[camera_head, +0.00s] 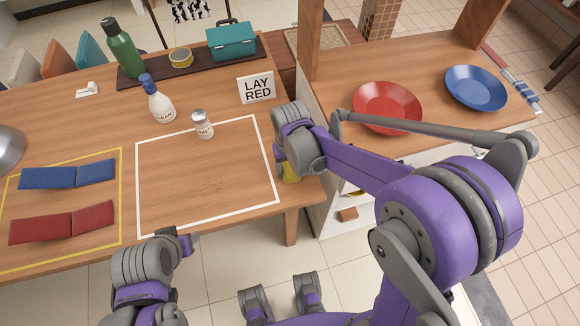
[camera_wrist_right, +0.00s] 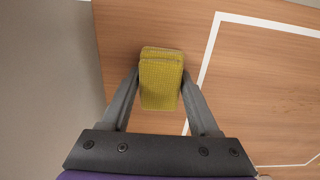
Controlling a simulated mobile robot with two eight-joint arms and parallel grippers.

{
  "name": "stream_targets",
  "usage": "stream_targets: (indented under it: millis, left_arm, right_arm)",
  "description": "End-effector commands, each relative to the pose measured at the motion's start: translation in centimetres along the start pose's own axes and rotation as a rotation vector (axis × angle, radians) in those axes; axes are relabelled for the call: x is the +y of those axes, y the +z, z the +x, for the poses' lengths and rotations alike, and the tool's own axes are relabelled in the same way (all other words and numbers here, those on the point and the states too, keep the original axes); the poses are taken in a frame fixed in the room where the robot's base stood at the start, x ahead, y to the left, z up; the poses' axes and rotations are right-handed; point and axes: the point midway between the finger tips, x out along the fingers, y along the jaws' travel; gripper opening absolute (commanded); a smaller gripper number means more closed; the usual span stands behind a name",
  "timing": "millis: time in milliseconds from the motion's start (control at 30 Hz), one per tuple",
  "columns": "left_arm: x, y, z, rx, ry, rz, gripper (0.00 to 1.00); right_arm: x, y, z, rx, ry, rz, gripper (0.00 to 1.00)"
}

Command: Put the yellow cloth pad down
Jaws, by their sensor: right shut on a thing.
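The yellow cloth pad (camera_wrist_right: 161,82) is folded and held between the two fingers of my right gripper (camera_wrist_right: 160,85) in the right wrist view. Wood table surface shows around it, just outside the white outline. In the head view, the pad (camera_head: 291,172) shows only in part below my right gripper (camera_head: 286,165), at the table's right edge. I cannot tell whether the pad touches the table. My left gripper (camera_head: 188,243) is at the table's front edge, seen small and from behind, and its fingers are unclear.
A spray bottle (camera_head: 158,100) and a "LAY RED" sign (camera_head: 256,88) stand behind. Blue cloths (camera_head: 65,175) and red cloths (camera_head: 62,222) lie left. Red (camera_head: 387,105) and blue (camera_head: 476,88) plates are on the right counter.

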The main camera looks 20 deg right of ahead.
Motion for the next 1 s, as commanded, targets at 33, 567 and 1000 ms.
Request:
stream_targets:
  millis: [33, 567, 1000]
  left_arm:
    - [0.0, 0.2, 0.2, -0.001, 0.000, 0.000, 0.50]
    - [0.0, -0.2, -0.3, 0.001, 0.000, 0.000, 0.50]
    - [0.0, -0.9, -1.2, 0.005, 0.000, 0.000, 0.50]
  right_arm:
    - [0.0, 0.0, 0.3, 0.000, 0.000, 0.000, 0.01]
    - [-0.1, 0.1, -1.1, -0.002, -0.001, -0.001, 0.92]
    - [0.0, 0.0, -10.3, 0.000, 0.000, 0.000, 0.92]
